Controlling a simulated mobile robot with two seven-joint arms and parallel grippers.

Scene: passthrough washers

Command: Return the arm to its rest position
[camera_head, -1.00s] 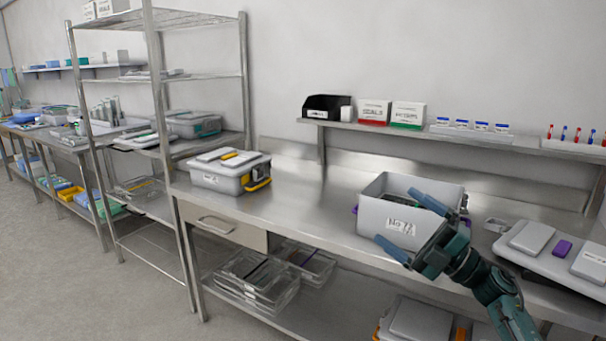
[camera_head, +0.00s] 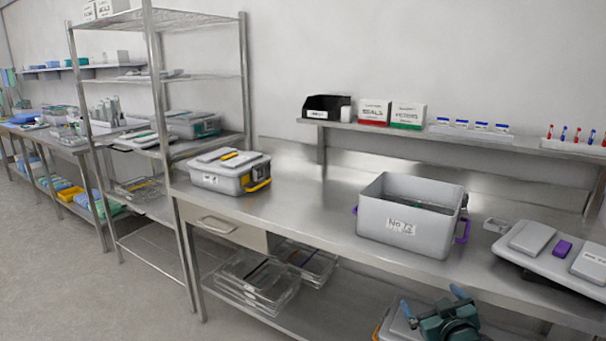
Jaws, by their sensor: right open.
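My right gripper (camera_head: 432,302) is at the bottom right of the head view, in front of and below the bench's front edge. Its two blue fingers are apart with nothing between them. The rest of that arm is cut off by the lower picture edge. My left gripper is not in the view.
A grey open bin (camera_head: 407,243) with purple handles stands on the steel bench (camera_head: 300,212). A lidded grey box (camera_head: 230,179) with yellow latches stands farther left. A tray with lids (camera_head: 565,259) lies right. A lower shelf holds clear containers (camera_head: 256,283). The bench middle is clear.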

